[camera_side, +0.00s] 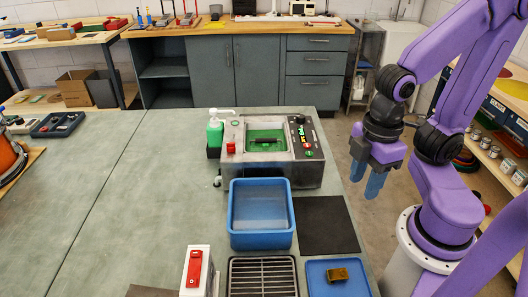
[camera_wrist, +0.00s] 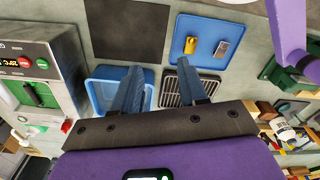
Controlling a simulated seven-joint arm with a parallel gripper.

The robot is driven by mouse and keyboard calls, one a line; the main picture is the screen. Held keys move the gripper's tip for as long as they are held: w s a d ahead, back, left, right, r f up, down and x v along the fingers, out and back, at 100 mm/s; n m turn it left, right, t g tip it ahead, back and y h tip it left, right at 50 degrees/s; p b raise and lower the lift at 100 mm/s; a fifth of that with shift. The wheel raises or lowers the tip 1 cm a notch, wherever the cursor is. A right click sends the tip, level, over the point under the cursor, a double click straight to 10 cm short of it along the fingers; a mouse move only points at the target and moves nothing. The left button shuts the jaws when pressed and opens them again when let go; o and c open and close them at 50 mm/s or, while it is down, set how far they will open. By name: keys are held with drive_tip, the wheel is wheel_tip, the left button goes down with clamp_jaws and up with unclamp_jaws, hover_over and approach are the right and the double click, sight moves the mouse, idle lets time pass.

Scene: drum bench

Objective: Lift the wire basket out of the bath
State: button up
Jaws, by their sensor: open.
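The bath (camera_side: 233,163) is a grey metal unit with a green-filled opening, on the bench beyond the blue tub. A dark bar (camera_side: 264,141), perhaps the basket's handle, lies across the opening; the wire basket itself cannot be made out. The bath also shows at the left edge in the wrist view (camera_wrist: 62,62). My gripper (camera_side: 366,182) hangs off the bench's right edge, right of the bath and well apart from it. Its two blue fingers (camera_wrist: 158,70) are spread in the wrist view, with nothing between them.
A blue tub (camera_side: 262,241) stands in front of the bath. A black mat (camera_side: 327,224), a slatted rack (camera_side: 262,278) and a blue tray (camera_side: 318,289) with small parts lie nearby. A green pump bottle (camera_side: 215,131) stands left of the bath. The bench's left part is mostly clear.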

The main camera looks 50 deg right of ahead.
drive_tip(key=w+a+r+m, duration=0.1)
drive_tip(key=w+a+r, duration=0.1)
drive_tip(key=w, duration=0.7)
drive_tip(key=m+t+h, duration=0.1)
drive_tip(key=m+h, duration=0.1)
drive_tip(key=m, duration=0.1)
approach(265, 139)
drive_tip(key=f, duration=0.3)
drive_tip(key=d+f, duration=0.1)
drive_tip(key=f, duration=0.3)
drive_tip(key=w+f, duration=0.1)
drive_tip(key=f, duration=0.2)
drive_tip(key=shift+d+f, duration=0.25)
drive_tip(key=shift+d, duration=0.1)
clamp_jaws()
